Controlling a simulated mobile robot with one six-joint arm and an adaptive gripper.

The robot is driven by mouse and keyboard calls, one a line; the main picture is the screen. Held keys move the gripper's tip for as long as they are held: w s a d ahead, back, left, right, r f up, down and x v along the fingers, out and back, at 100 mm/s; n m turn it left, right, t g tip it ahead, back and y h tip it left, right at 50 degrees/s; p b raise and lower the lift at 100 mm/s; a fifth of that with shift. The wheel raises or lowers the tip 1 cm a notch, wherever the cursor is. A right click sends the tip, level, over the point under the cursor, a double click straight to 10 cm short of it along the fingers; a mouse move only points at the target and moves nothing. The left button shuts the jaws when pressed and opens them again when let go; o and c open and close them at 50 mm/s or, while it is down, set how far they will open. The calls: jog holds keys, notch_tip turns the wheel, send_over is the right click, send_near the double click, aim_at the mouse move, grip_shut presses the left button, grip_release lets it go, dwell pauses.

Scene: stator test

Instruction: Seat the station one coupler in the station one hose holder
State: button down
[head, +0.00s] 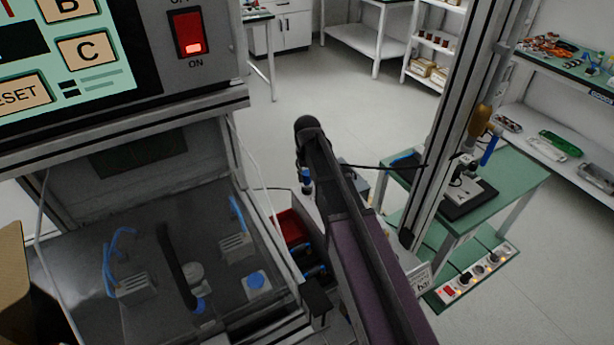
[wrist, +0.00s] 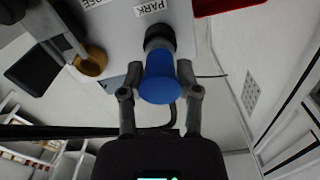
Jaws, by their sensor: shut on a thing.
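In the wrist view, a blue coupler (wrist: 160,82) with a flared, rounded end sits between the two dark fingers of my gripper (wrist: 161,93), which is shut on it. A black collar (wrist: 159,38) lies at the coupler's far end, beside a white panel with a PARK label (wrist: 150,7). I cannot tell whether the coupler is still seated there or held clear. In the head view, my arm hides most of the gripper. Behind the clear cover of the bench, blue hoses (head: 238,212) stand by grey blocks (head: 236,246). I cannot tell which part is the station one hose holder.
A control box with a lit red switch (head: 188,34) overhangs the bench. A red bin (head: 292,228) stands below my arm. A metal upright (head: 455,130) and a green-topped table (head: 520,178) are to the right. A brass-coloured knob (wrist: 92,62) is near my gripper's left finger.

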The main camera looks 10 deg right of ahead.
jog(key=shift+f, duration=0.25)
jog(key=shift+c, duration=1.2)
grip_release()
jog(key=shift+r, duration=0.15)
notch_tip(320, 180, up, 9)
jog(key=p, duration=0.8)
jog(key=shift+p, duration=0.35)
jog(key=w+d, duration=0.3)
jog(key=d, duration=0.5)
jog(key=shift+w+d+r+p, duration=0.25)
jog(key=shift+w+r+p, duration=0.05)
jog(key=shift+p, duration=0.05)
jog(key=s+r+m+p, duration=0.1)
jog(key=s+m, duration=0.1)
jog(key=s, duration=2.1)
jog(key=shift+s+r, duration=0.15)
jog(key=shift+a, duration=0.1)
